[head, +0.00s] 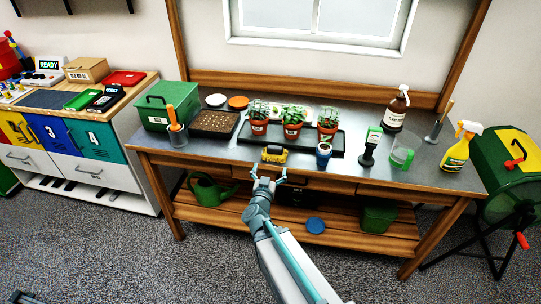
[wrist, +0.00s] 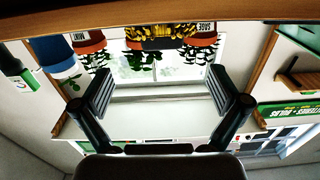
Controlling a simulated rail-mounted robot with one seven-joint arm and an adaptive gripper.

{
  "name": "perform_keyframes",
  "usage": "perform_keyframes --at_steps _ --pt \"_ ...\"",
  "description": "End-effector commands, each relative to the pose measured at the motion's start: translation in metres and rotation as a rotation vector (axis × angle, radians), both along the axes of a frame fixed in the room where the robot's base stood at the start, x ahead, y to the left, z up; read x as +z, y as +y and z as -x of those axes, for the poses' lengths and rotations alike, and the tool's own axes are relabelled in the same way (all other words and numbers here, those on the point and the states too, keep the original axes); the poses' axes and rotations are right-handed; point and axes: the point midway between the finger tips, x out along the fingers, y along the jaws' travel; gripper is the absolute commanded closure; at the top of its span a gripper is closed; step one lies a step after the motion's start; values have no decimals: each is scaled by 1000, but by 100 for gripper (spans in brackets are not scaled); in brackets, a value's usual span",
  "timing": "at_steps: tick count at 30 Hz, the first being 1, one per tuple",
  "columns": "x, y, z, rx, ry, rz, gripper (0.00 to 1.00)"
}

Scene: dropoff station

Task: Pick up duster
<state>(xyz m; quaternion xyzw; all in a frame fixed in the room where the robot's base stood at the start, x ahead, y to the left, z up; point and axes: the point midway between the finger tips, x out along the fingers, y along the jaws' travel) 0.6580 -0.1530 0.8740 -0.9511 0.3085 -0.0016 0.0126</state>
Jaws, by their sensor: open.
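A small yellow-and-black bristly thing that looks like the duster (head: 275,155) lies at the front edge of the metal bench top, in front of the potted plants. In the wrist view, which is upside down, the duster (wrist: 160,31) shows at the top middle, partly cut off by the bench edge. My gripper (head: 269,176) is open and empty, just in front of the bench edge and close to the duster, apart from it. In the wrist view my gripper (wrist: 160,86) has its two fingers wide apart with nothing between them.
The wooden bench (head: 225,184) has a front rail near my gripper. A blue pot (head: 323,154) stands right of the duster; several potted plants (head: 293,124) stand behind on a black tray (head: 338,140). A seed tray (head: 214,123) is at left, a clear jug (head: 402,153) at right.

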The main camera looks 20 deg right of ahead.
Motion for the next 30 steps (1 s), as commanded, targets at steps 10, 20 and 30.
perform_keyframes --at_steps 10,20,30 --pt "-5 -14 -18 -6 8 23 2" --pt "2 -32 -45 -4 11 24 2" --pt "8 -45 -69 -3 11 23 2"
